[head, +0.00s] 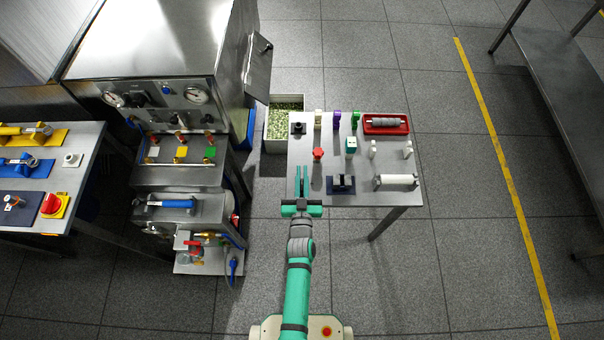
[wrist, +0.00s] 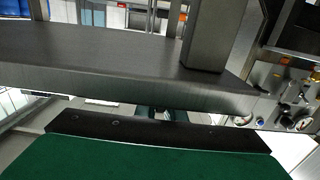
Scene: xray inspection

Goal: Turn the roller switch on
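No switch is labelled clearly enough for me to tell which is the roller switch. Candidates in the head view are a red rotary knob on a yellow plate (head: 52,205) on the left table, and the small black knobs and a blue button on the steel machine's gauge panel (head: 160,94). My gripper (head: 301,172) is at the left edge of the right-hand table, its two green fingers slightly apart with nothing seen between them. In the wrist view, a dark bar and green housing fill much of the picture, and part of a panel with round fittings (wrist: 288,112) shows at right.
The right-hand table (head: 333,158) holds a red tray with a grey roller (head: 386,123), a white cylinder (head: 397,181), a dark blue block (head: 341,185) and several small parts. A bin (head: 270,146) stands behind its left edge. The steel machine (head: 165,45) is left.

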